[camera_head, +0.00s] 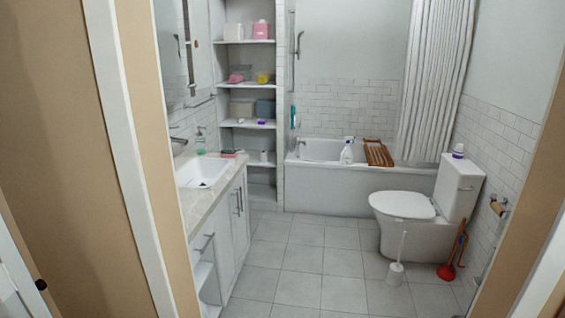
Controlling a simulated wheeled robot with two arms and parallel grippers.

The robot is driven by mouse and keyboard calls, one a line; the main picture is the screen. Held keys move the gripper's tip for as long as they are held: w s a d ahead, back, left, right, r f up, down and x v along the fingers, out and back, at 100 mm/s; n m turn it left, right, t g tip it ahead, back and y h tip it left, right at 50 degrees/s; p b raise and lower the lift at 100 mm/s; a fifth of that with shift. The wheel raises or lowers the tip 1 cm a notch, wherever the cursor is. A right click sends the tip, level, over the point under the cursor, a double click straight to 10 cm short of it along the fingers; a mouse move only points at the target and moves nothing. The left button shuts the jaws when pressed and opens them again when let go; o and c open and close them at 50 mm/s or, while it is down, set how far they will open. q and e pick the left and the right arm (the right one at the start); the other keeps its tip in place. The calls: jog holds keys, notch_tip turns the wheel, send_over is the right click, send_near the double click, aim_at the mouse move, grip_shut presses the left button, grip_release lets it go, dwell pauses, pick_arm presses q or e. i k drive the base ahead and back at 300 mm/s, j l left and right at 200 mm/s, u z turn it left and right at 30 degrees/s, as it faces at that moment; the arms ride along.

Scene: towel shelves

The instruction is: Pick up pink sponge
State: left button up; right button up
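I look into a bathroom through a doorway, and neither of my grippers is in view. A small flat item (229,153), pinkish-red and dark green, lies on the back end of the sink counter (196,209); it may be a sponge, but it is too small to tell. A pink item (236,78) sits on a middle shelf of the tall shelving (248,42) at the back, beside a yellow one (262,78). A larger pink container (260,31) stands on a higher shelf. I cannot tell for sure which of these is the pink sponge.
The door frame (128,160) borders the left. The tiled floor (297,262) is open in the middle. A toilet (412,212), toilet brush (397,262) and red plunger (447,270) stand at the right. A bathtub (330,184) with a spray bottle (347,152) spans the back.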

aim_at(225, 153)
jog(key=i+l+z, duration=0.15)
jog(key=i, duration=2.25)
